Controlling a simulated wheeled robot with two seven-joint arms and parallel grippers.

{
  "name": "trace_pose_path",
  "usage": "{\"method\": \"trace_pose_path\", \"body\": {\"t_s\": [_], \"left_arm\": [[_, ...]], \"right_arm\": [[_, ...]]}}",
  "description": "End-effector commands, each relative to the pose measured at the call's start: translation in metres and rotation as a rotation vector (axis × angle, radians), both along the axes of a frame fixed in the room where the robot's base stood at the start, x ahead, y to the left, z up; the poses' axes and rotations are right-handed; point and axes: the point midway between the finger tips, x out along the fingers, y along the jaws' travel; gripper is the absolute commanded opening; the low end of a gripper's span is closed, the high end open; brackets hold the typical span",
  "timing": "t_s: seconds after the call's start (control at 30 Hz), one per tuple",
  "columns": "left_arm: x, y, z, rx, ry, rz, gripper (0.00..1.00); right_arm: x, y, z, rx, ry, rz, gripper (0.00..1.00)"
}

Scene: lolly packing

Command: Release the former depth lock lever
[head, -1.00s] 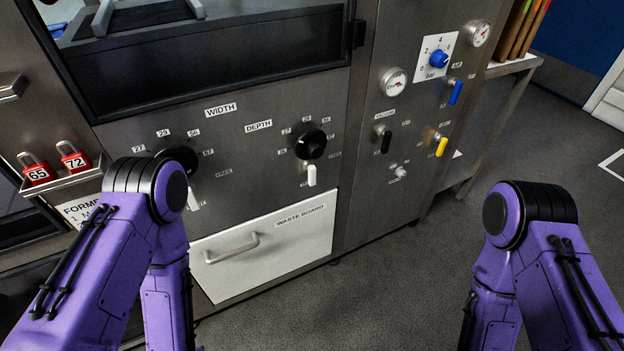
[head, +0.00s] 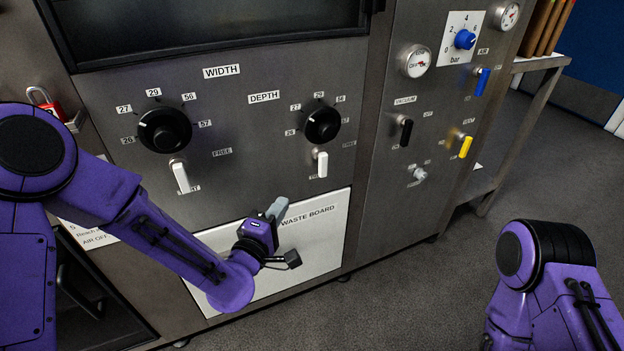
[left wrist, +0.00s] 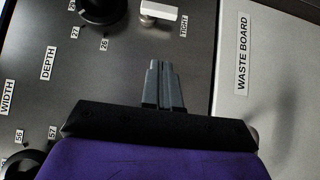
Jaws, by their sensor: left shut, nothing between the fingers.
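The depth lock lever (head: 322,164) is a small white handle on the steel panel, just below the black depth dial (head: 321,125). It hangs straight down, toward the lower label and away from the FREE label at its right. In the left wrist view the lever (left wrist: 158,12) is at the top, pointing at the TIGHT label. My left gripper (head: 279,208) is shut and empty, in front of the panel, below and left of the lever. In the left wrist view its fingertips (left wrist: 160,67) are together, apart from the lever. My right gripper is out of view.
A similar white lever (head: 180,177) hangs slightly tilted under the width dial (head: 165,130). The waste board drawer front (head: 318,243) is behind and below my left gripper. Black vacuum (head: 405,132) and yellow (head: 465,147) levers are on the panel to the right.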

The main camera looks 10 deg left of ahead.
Motion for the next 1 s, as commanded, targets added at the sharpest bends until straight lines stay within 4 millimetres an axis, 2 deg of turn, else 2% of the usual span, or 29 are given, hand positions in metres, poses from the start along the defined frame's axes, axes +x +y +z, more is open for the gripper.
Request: {"method": "trace_pose_path", "body": {"t_s": [0.13,0.27,0.67,0.8,1.0], "left_arm": [[0.002,-0.001,-0.001,0.003,0.001,0.000,0.00],[0.018,-0.004,-0.001,0.004,0.000,0.000,0.00],[0.101,-0.024,-0.001,0.005,0.001,0.001,0.00],[0.111,-0.046,-0.002,0.006,0.003,-0.001,0.00],[0.118,-0.057,-0.001,0.005,0.003,0.001,0.00]], "right_arm": [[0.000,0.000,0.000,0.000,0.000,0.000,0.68],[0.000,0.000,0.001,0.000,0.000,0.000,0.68],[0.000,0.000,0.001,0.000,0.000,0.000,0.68],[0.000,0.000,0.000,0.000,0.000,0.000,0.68],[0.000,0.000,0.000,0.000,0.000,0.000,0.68]]}}
